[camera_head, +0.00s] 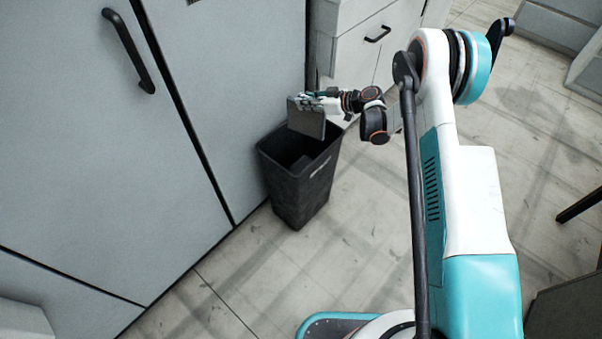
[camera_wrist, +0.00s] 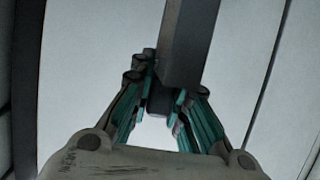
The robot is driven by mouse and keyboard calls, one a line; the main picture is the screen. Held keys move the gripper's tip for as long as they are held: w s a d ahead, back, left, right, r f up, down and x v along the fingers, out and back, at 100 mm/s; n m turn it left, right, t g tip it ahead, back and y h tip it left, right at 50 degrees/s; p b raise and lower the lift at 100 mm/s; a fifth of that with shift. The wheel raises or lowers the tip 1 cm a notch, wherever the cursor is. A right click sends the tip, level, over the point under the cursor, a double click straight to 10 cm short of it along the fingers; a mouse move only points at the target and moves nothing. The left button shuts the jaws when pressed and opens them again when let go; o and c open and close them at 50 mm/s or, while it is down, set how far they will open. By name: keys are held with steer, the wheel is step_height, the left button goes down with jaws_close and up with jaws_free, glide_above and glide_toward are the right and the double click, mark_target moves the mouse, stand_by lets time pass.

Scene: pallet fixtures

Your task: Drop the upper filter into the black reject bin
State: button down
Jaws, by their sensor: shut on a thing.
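A flat dark grey filter (camera_head: 307,119) is held in my gripper (camera_head: 310,97), above the opening of the black reject bin (camera_head: 303,190). In the head view the filter hangs tilted over the back part of the bin, its lower edge near the rim; I cannot tell if it touches. In the wrist view my gripper (camera_wrist: 165,100) has its teal-lined fingers closed on the near end of the filter (camera_wrist: 188,45), seen edge-on. The bin stands upright on the floor and its inside is dark; something boxy may lie in it, but it is too dark to tell.
A tall grey cabinet (camera_head: 215,60) with a black handle (camera_head: 128,50) stands close against the bin's left and back. A white drawer unit (camera_head: 355,45) is behind my gripper. The tiled floor (camera_head: 250,290) in front of the bin is clear.

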steer(key=shift+f+b, duration=1.1)
steer(key=shift+f, duration=1.95)
steer(key=c, duration=1.5)
jaws_free()
steer(key=shift+o, duration=0.2)
steer(key=v, duration=1.2)
